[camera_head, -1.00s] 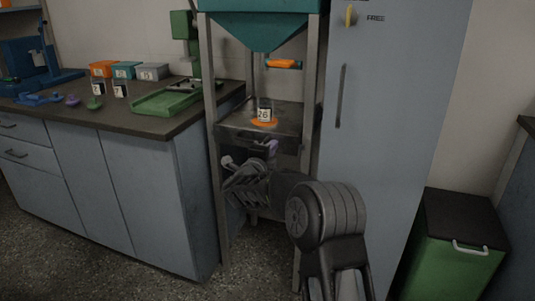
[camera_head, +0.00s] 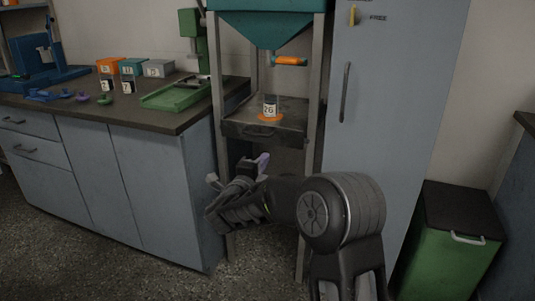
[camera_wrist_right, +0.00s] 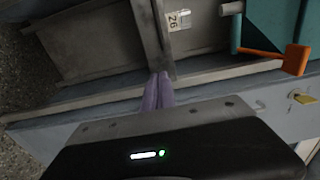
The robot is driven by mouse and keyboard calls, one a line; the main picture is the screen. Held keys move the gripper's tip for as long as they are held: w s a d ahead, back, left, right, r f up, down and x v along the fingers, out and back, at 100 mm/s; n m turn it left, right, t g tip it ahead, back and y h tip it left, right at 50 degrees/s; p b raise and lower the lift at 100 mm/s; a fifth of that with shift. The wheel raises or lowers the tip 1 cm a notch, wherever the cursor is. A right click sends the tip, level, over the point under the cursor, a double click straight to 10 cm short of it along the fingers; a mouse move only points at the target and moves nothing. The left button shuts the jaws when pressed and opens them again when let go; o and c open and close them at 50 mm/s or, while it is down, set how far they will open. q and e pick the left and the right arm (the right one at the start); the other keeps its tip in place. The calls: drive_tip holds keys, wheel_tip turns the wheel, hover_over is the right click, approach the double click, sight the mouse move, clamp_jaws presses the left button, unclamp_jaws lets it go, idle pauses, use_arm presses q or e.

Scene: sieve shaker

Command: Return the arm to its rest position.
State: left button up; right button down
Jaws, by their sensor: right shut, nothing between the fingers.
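My right gripper (camera_head: 262,160) is in front of the sieve shaker's frame, below its shelf (camera_head: 290,123). Its purple fingers are together and empty; they also show in the right wrist view (camera_wrist_right: 157,90). My right arm reaches in from the bottom right, bent at a large dark joint. A jar labelled 26 (camera_head: 270,107) stands upright on an orange disc (camera_head: 263,119) on the shelf, apart from the gripper. The jar's label shows sideways in the right wrist view (camera_wrist_right: 179,20). My left gripper is not in view.
A teal hopper (camera_head: 265,28) with an orange handle (camera_head: 290,61) hangs above the shelf. A grey-blue cabinet (camera_head: 390,110) stands right of the frame, a green bin (camera_head: 450,255) beyond it. The counter (camera_head: 150,122) at left holds boxes, two jars and a green machine.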

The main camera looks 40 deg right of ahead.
drive_tip(key=shift+s+a, duration=0.1)
drive_tip(key=shift+a, duration=0.05)
idle(0.5)
